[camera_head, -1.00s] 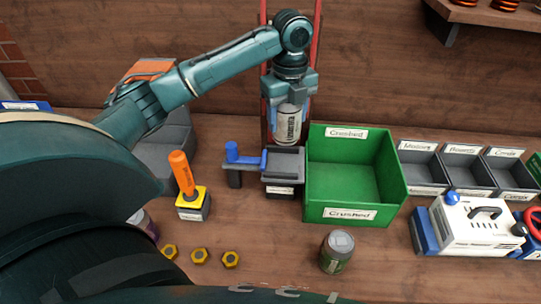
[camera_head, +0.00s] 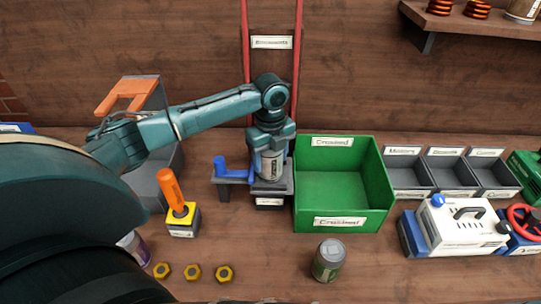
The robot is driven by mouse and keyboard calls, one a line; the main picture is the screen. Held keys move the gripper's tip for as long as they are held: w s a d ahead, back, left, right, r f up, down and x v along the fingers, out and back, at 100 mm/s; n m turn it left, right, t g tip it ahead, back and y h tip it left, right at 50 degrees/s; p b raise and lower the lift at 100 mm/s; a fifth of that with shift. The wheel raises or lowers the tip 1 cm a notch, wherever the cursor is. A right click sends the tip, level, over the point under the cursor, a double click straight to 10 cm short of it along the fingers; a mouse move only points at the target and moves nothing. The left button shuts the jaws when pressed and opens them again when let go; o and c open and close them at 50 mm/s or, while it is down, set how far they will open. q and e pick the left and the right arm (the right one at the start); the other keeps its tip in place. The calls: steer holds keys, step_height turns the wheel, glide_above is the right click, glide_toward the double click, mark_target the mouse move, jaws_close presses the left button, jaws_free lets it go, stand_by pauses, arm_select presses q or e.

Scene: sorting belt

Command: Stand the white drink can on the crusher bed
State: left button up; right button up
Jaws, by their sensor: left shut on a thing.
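The white drink can (camera_head: 271,166) is upright at the crusher. My left gripper (camera_head: 270,149) is shut on its upper part from above. The crusher bed (camera_head: 272,187) is a dark grey block with a label on its front and a blue handle (camera_head: 232,170) to its left. The can's bottom is at the bed's top; whether it touches or is slightly above I cannot tell. My right gripper is not in view.
A green bin labelled Crushed (camera_head: 341,222) stands right beside the crusher. A green can (camera_head: 328,261) stands in front of it. Small grey bins (camera_head: 409,176) and a white machine (camera_head: 462,228) are at right.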

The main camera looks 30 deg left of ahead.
mark_target(271, 156)
arm_select(q)
steer(key=o, duration=0.9)
steer(key=shift+o, duration=0.2)
step_height(271, 156, up, 12)
steer(key=b, duration=0.1)
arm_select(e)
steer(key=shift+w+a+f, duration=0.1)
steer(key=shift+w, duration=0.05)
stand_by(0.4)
